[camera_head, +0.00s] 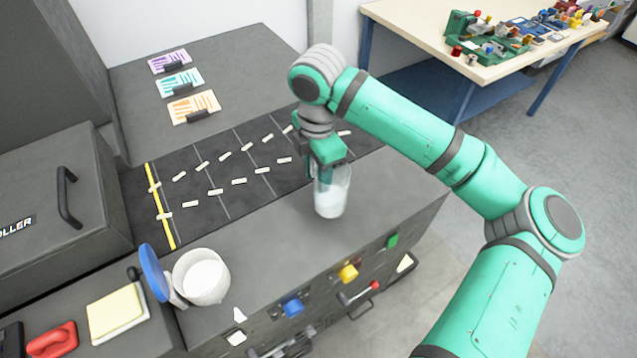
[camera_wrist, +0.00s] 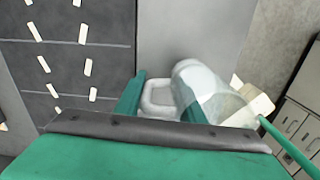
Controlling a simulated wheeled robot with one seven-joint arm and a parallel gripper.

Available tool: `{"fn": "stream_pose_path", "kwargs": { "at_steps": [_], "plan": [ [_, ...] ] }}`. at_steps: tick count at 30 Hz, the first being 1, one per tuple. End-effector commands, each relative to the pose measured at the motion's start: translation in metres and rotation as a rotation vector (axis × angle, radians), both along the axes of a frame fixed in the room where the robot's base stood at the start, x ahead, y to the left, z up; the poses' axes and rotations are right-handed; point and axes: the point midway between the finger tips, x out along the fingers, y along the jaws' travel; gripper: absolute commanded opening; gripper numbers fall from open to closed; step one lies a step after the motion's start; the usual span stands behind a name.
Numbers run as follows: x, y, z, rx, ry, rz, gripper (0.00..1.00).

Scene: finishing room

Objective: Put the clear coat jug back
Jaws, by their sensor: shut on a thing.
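The clear coat jug (camera_head: 332,193) is a translucent whitish vessel near the front edge of the grey bench top. It looks upright in the head view. My gripper (camera_head: 325,170) comes down from above and is shut on it. In the wrist view the jug (camera_wrist: 208,92) lies to the right of my gripper (camera_wrist: 160,101), with its handle (camera_wrist: 158,88) between the two green fingers. I cannot tell whether the jug's base touches the bench or hangs just above it.
A white tub (camera_head: 203,279) with a blue lid (camera_head: 153,272) tipped open stands at front left. A dark conveyor mat (camera_head: 230,205) with rows of pale pieces lies behind the jug. Coloured knobs (camera_head: 348,272) stick out from the bench front. A cluttered table (camera_head: 430,30) stands at back right.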

Motion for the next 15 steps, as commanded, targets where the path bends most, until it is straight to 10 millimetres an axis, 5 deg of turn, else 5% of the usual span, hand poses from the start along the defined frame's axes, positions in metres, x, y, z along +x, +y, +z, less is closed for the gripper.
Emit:
{"fn": "stream_pose_path", "kwargs": {
  "at_steps": [9,15],
  "plan": [
    [0.005,-0.002,-0.035,0.0,0.0,-0.001,0.01],
    [0.005,-0.002,-0.037,0.0,0.0,-0.001,0.01]
  ]
}}
